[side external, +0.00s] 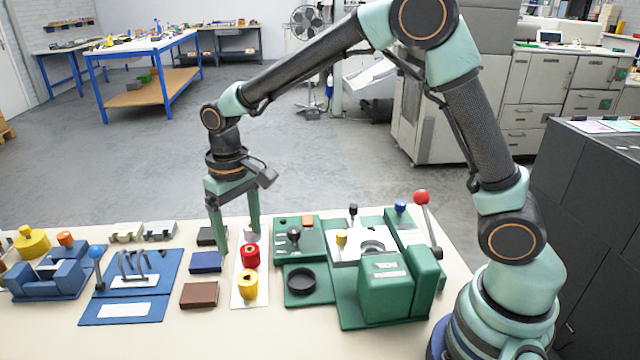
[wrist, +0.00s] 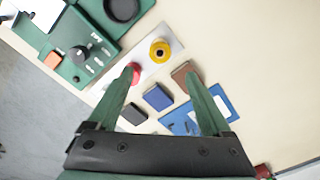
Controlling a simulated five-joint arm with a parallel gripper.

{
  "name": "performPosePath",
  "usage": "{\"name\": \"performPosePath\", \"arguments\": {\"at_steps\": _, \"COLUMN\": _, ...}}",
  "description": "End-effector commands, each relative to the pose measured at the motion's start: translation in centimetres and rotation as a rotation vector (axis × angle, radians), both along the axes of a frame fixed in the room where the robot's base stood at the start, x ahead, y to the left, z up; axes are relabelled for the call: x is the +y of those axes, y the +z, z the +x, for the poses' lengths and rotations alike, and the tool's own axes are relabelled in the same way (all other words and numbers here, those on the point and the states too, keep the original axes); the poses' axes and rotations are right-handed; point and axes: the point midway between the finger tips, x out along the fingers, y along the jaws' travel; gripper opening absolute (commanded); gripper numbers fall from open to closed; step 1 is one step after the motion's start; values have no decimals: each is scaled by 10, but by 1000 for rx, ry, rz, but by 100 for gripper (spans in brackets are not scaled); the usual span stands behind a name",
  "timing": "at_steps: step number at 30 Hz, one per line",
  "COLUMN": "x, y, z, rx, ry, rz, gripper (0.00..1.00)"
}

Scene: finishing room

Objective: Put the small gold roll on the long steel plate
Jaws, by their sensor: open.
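A gold roll (side external: 247,285) stands upright on the long steel plate (side external: 240,301), toward its near end. It also shows in the wrist view (wrist: 160,50), with the plate (wrist: 177,44) under it. A red roll (side external: 250,256) stands on the same plate just behind the gold one. My gripper (side external: 237,243) is open and empty, pointing down, with its fingers around the plate's far part and the dark blocks. In the wrist view, my gripper (wrist: 161,78) has its left fingertip overlapping the red roll (wrist: 135,68); I cannot tell whether they touch. The gold roll lies beyond the fingertips.
Black, blue (side external: 206,262) and brown (side external: 199,295) blocks lie left of the plate. A green machine (side external: 385,290) with a small yellow piece (side external: 341,238) stands to the right. A blue fixture (side external: 125,308) and a larger yellow piece (side external: 31,243) are at left.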

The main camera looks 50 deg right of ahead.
Motion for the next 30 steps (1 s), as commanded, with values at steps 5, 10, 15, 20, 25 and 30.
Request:
{"name": "performPosePath", "arguments": {"at_steps": 5, "x": -4, "y": 15, "z": -2, "rx": -13, "ry": -1, "rz": 3, "gripper": 83}}
{"name": "performPosePath", "arguments": {"at_steps": 10, "x": -24, "y": 48, "z": -16, "rx": -82, "ry": -4, "rz": 19, "gripper": 83}}
{"name": "performPosePath", "arguments": {"at_steps": 15, "x": -53, "y": 85, "z": -45, "rx": -185, "ry": -4, "rz": 31, "gripper": 83}}
{"name": "performPosePath", "arguments": {"at_steps": 20, "x": -78, "y": 108, "z": -76, "rx": -284, "ry": -4, "rz": 32, "gripper": 83}}
{"name": "performPosePath", "arguments": {"at_steps": 25, "x": -99, "y": 119, "z": -110, "rx": -385, "ry": -4, "rz": 23, "gripper": 83}}
{"name": "performPosePath", "arguments": {"at_steps": 30, "x": -112, "y": 119, "z": -133, "rx": -458, "ry": -2, "rz": 8, "gripper": 83}}
